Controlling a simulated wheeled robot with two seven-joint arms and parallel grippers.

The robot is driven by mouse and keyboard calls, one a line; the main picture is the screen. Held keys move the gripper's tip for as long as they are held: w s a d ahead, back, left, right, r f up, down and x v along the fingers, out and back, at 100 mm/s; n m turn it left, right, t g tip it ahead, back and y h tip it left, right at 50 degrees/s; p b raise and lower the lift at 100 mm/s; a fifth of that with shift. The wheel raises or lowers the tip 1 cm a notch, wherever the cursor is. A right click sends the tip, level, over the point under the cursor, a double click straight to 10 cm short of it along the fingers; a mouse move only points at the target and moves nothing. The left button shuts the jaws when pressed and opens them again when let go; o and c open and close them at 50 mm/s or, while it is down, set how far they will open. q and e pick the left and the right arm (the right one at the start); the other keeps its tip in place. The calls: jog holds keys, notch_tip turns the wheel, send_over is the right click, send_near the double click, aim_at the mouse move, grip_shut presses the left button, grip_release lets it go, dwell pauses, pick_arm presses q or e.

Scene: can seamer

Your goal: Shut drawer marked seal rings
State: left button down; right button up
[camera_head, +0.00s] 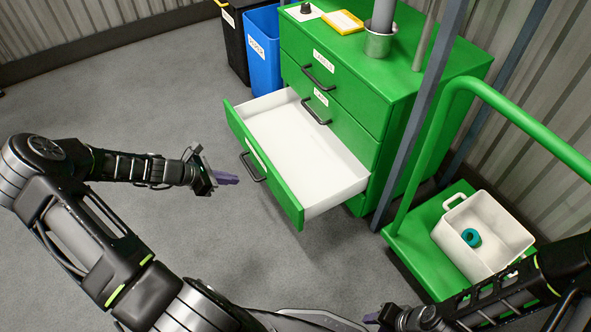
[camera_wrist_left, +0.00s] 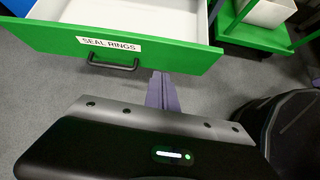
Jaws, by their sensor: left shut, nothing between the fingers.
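In the left wrist view the drawer front (camera_wrist_left: 190,52) carries the label SEAL RINGS (camera_wrist_left: 108,43) and a black handle (camera_wrist_left: 112,65). My left gripper (camera_head: 236,180) is shut and empty, a short way in front of the handle, with no contact that I can see. Its purple fingers (camera_wrist_left: 161,80) point toward the drawer front, right of the handle. My right gripper (camera_head: 372,318) shows only partly at the bottom edge.
The green cabinet (camera_head: 440,70) has two closed drawers above. A blue bin (camera_head: 262,55) and a black bin (camera_head: 235,45) stand to its left. A green cart (camera_head: 410,240) with a white container (camera_head: 500,225) holding a teal item stands right. Grey floor is clear at left.

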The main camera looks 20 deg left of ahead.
pick_arm(q)
jog(key=shift+s+d+r+n, duration=0.1)
jog(key=shift+s+d+n, duration=0.2)
jog(key=shift+n, duration=0.1)
jog(key=b, duration=0.5)
send_near(276, 179)
jog(key=w+f, duration=0.1)
jog(key=d+f, duration=0.1)
jog(key=f, duration=0.1)
jog(key=w+f, duration=0.1)
jog(key=f, duration=0.1)
jog(key=shift+w+d, duration=0.15)
jog(key=shift+w, duration=0.25)
jog(key=shift+w+d+r, duration=0.1)
jog(key=shift+w+d, duration=0.2)
jog(key=shift+w, duration=0.2)
